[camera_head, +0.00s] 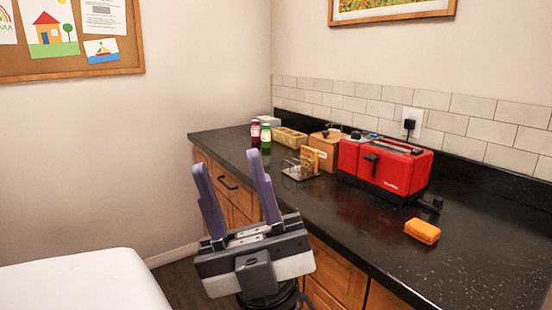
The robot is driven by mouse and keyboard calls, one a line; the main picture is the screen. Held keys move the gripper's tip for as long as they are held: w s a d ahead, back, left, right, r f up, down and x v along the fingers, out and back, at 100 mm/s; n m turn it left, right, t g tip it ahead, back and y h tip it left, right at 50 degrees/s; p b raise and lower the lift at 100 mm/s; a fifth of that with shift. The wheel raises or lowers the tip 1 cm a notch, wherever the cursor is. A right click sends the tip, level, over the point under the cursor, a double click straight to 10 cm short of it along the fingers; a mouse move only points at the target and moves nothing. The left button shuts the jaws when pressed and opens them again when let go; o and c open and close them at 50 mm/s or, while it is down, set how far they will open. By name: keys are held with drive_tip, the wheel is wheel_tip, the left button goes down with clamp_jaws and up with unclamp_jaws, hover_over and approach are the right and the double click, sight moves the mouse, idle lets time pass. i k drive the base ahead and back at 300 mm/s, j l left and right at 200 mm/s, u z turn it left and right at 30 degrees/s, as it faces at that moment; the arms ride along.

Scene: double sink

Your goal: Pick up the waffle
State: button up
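My gripper (224,160) is in the middle of the view, in front of the counter. Its two purple fingers point up, spread apart, with nothing between them. A tan, slice-like piece (309,159) stands in a small wire rack (298,172) left of the toaster. I cannot tell which of these two is the waffle. My gripper is left of both and apart from them.
A red toaster (392,168) stands on the black counter (345,212) against the tiled wall. A wooden box (325,146), a tan tray (290,138) and pink and green bottles (266,137) stand further left. The counter around the orange block is mostly clear. A white surface (80,283) is at lower left.

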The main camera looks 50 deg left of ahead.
sight(306, 153)
drive_tip(key=u, duration=1.3)
